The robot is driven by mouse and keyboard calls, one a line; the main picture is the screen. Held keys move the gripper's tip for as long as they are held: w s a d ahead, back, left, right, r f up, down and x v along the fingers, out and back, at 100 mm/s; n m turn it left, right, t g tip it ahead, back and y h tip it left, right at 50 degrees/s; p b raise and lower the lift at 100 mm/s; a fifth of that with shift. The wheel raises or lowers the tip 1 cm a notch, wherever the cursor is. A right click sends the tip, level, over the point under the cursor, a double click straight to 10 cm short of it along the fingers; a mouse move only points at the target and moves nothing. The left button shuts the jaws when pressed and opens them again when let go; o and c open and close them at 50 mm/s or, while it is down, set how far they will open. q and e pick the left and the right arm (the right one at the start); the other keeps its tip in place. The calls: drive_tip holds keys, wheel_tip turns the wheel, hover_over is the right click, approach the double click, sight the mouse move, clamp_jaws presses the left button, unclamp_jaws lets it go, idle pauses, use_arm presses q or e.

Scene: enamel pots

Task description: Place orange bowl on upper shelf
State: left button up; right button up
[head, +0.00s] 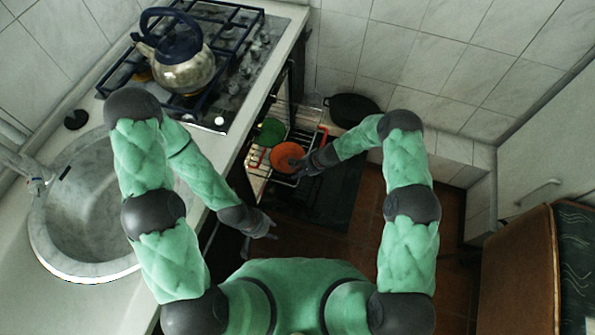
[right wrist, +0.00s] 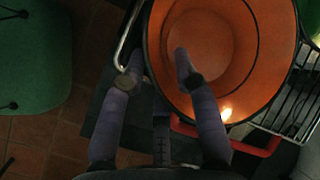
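The orange bowl (head: 287,157), with a dark rim, sits at the wire rack of the open oven in the head view. It fills much of the right wrist view (right wrist: 235,50), its inside facing the camera. My right gripper (head: 310,164) is at the bowl's right side. In the right wrist view its fingers (right wrist: 156,70) straddle the rim, one inside the bowl and one outside, with a gap between them. My left gripper (head: 260,238) is open and empty, below and left of the bowl. A wire shelf (head: 279,106) shows in the oven; which level the bowl rests on is unclear.
A green pot (head: 271,131) stands just behind the bowl. A red handle (right wrist: 262,146) lies beside the bowl's rim. A black pan (head: 352,109) is to the right of the oven. A kettle (head: 183,68) stands on the stove. The sink (head: 85,225) is at the left.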

drive_tip(key=shift+r, duration=0.1)
drive_tip(key=shift+r, duration=0.2)
drive_tip(key=p+v, duration=0.4)
drive_tip(key=v, duration=0.8)
drive_tip(key=s+d+r+n+h, duration=0.1)
drive_tip(key=s+n, duration=0.2)
drive_tip(key=s, duration=0.9)
drive_tip(key=s+d+n+h, duration=0.1)
drive_tip(key=s+n, duration=0.3)
drive_tip(key=s, duration=0.9)
drive_tip(key=shift+d+r+g+h, duration=0.35)
drive_tip(key=shift+d+g+h, duration=0.05)
drive_tip(key=shift+d, duration=0.4)
drive_tip(key=shift+s, duration=0.1)
drive_tip(key=shift+c, duration=0.3)
